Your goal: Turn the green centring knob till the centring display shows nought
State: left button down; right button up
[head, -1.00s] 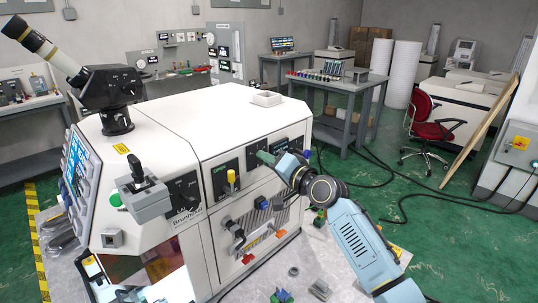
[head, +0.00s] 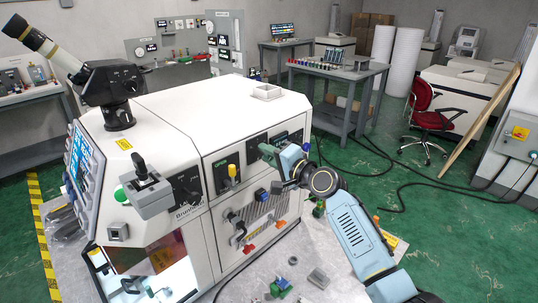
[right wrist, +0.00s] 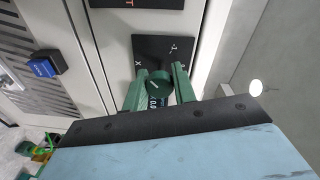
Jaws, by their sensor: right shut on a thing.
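The green centring knob (right wrist: 158,83) shows in the right wrist view on a black panel (right wrist: 150,47) with white marks. My right gripper (right wrist: 157,76) is shut on the knob, one green finger on each side of it. In the head view my right gripper (head: 268,153) is at the upper right of the machine's front (head: 200,232), and the knob is hidden there. My left gripper is not in view.
A yellow-topped knob (head: 232,172), a blue knob (head: 261,194) and red and orange handles (head: 249,249) stand out from the front near the right arm. A grey joystick box (head: 148,190) is at the left.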

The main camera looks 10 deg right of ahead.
jog(key=shift+f, duration=0.1)
jog(key=o, duration=1)
jog(key=b+v, duration=0.1)
jog(key=v, duration=1.2)
jog(key=shift+s, duration=0.25)
